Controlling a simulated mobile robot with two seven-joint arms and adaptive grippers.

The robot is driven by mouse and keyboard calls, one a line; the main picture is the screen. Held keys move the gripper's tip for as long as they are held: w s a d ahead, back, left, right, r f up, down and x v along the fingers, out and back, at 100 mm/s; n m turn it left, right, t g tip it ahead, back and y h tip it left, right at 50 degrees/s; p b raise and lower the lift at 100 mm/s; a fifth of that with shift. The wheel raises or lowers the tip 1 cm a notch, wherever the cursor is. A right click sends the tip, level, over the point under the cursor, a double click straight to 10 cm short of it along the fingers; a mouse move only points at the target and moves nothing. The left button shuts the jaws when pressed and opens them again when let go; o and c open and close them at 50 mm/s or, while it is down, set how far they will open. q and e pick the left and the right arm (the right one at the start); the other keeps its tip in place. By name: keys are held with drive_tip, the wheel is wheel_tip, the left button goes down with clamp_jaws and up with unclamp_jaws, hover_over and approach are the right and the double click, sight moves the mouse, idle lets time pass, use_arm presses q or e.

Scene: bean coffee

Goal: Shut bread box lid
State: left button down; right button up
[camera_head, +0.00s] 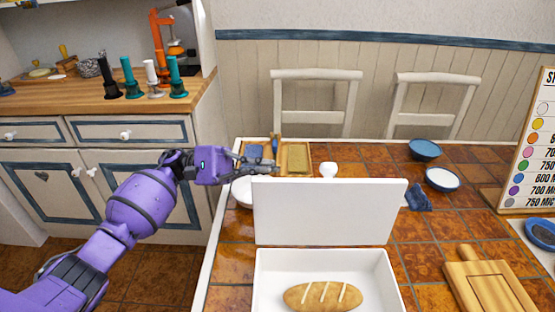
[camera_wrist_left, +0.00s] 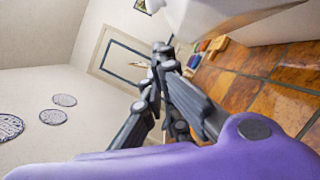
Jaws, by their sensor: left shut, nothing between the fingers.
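The white bread box (camera_head: 262,278) stands on the tiled table at the front, with a loaf of bread (camera_head: 322,297) inside it. Its white lid (camera_head: 325,212) is open and stands roughly upright along the box's back edge. My left gripper (camera_head: 250,172) is shut and empty, behind the lid's upper left corner in the head view. Its tips are partly hard to make out there. The left wrist view shows its dark fingers (camera_wrist_left: 165,70) close up, with a large white surface, perhaps the lid, at the upper right. My right gripper is not in view.
A wooden tray (camera_head: 306,160) and a small white cup (camera_head: 328,170) stand behind the lid. Blue bowls (camera_head: 424,150) and a blue cloth (camera_head: 418,197) are at the back right. A wooden board (camera_head: 485,283) lies right of the box. A sign board (camera_head: 536,140) stands at the far right.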

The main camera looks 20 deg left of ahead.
use_arm(q)
drive_tip(key=s+d+r+p, duration=0.1)
drive_tip(key=d+r+p, duration=0.3)
drive_tip(key=d, duration=0.6)
drive_tip(key=shift+d, duration=0.15)
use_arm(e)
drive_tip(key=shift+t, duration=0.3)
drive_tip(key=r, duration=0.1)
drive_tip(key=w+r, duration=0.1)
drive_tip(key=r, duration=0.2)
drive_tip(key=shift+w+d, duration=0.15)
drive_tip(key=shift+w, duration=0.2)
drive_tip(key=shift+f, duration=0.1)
use_arm(q)
drive_tip(key=shift+s+d+r+m+b, duration=0.2)
drive_tip(key=shift+s+m+b, duration=0.2)
drive_tip(key=shift+b, duration=0.2)
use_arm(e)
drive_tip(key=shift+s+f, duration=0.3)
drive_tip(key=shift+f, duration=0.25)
